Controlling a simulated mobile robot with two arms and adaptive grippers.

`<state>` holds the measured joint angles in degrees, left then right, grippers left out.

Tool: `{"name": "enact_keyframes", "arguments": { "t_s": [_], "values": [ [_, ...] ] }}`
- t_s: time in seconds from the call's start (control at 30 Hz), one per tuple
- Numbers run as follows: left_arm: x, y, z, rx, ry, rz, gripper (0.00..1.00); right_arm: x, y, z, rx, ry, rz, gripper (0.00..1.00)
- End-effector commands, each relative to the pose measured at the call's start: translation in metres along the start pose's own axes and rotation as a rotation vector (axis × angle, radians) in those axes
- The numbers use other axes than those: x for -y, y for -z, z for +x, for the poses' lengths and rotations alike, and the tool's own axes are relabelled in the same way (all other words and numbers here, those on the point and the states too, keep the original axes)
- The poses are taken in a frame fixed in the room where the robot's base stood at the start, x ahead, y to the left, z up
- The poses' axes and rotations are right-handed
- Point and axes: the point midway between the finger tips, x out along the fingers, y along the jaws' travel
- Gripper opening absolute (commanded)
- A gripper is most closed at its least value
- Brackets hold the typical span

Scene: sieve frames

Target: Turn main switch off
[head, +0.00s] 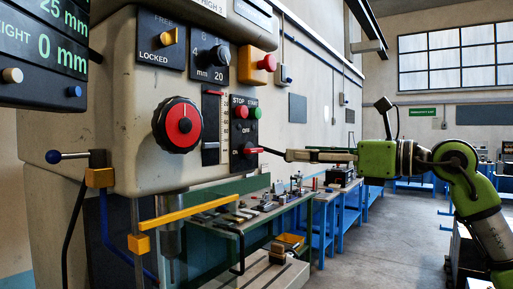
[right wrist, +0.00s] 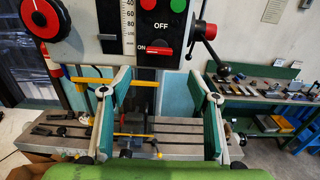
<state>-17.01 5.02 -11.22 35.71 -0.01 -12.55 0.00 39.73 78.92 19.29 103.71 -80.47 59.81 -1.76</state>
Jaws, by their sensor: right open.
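The main switch is a red rocker or lever (head: 250,150) low on the black start/stop panel of the drilling machine. It is beside the ON mark and below OFF. In the right wrist view the red switch (right wrist: 160,51) lies nearly level, beside ON. My right gripper (head: 293,155) reaches in from the right at about switch height. Its fingers (right wrist: 160,76) are spread wide with nothing between them, and the switch shows ahead beyond their tips. They appear apart from it. My left gripper is not in view.
Red stop and green start buttons (head: 253,112) sit above the switch. A black lever with a red knob (right wrist: 210,31) sticks out right of the panel. A red-and-black dial (head: 178,125) is to the left. A cluttered workbench (head: 240,228) stands behind.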

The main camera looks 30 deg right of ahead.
Motion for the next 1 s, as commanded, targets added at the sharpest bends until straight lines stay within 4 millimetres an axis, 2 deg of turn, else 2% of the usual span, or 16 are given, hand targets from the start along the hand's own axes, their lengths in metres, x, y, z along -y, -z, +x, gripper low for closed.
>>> {"name": "enact_keyframes", "arguments": {
  "t_s": [0.03, 0.13, 0.3, 0.6, 0.77, 1.0],
  "values": [
    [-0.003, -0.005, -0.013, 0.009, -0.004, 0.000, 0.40, -0.001, -0.006, 0.009, -0.002, -0.003, 0.002, 0.56],
    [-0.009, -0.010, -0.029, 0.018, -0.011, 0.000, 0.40, 0.000, -0.008, 0.028, -0.001, -0.004, 0.005, 0.56],
    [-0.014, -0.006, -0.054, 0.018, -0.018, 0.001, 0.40, -0.001, -0.008, 0.061, 0.002, -0.007, 0.006, 0.56],
    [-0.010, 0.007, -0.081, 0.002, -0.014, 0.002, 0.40, -0.001, -0.004, 0.109, 0.003, -0.005, 0.008, 0.56],
    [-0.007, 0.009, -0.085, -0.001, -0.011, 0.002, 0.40, -0.001, -0.002, 0.119, 0.002, -0.004, 0.005, 0.56],
    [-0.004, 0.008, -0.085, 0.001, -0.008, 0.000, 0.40, 0.000, 0.000, 0.121, 0.002, -0.003, 0.004, 0.56]
  ]
}}
